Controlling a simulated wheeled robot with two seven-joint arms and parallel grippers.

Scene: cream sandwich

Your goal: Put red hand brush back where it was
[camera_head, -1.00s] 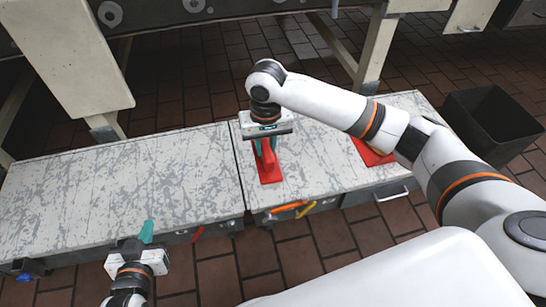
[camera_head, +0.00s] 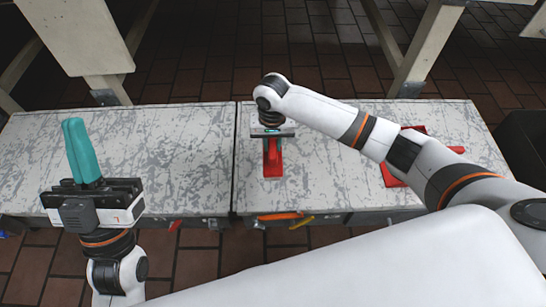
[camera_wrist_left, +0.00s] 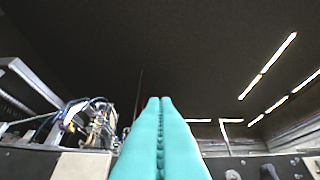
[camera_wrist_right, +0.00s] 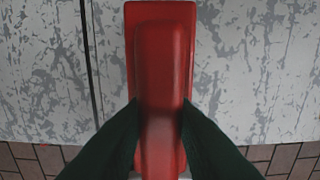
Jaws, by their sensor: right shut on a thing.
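The red hand brush (camera_head: 272,166) is at the right worktop, near the seam between the two tops. My right gripper (camera_head: 271,142) comes down from above and is shut on its handle. In the right wrist view the brush (camera_wrist_right: 162,60) lies lengthwise between the dark green fingers (camera_wrist_right: 160,125). I cannot tell whether its underside touches the worktop. My left gripper (camera_head: 80,150) is raised at the left front with its teal fingers pointing up. In the left wrist view its fingers (camera_wrist_left: 160,135) are together with nothing between them.
The scratched pale worktop (camera_head: 200,160) is largely bare on the left. Another red object (camera_head: 392,178) lies on the right, partly hidden by my right arm. Orange and yellow handles (camera_head: 280,216) show at the front edge. Machine legs (camera_head: 425,50) stand behind.

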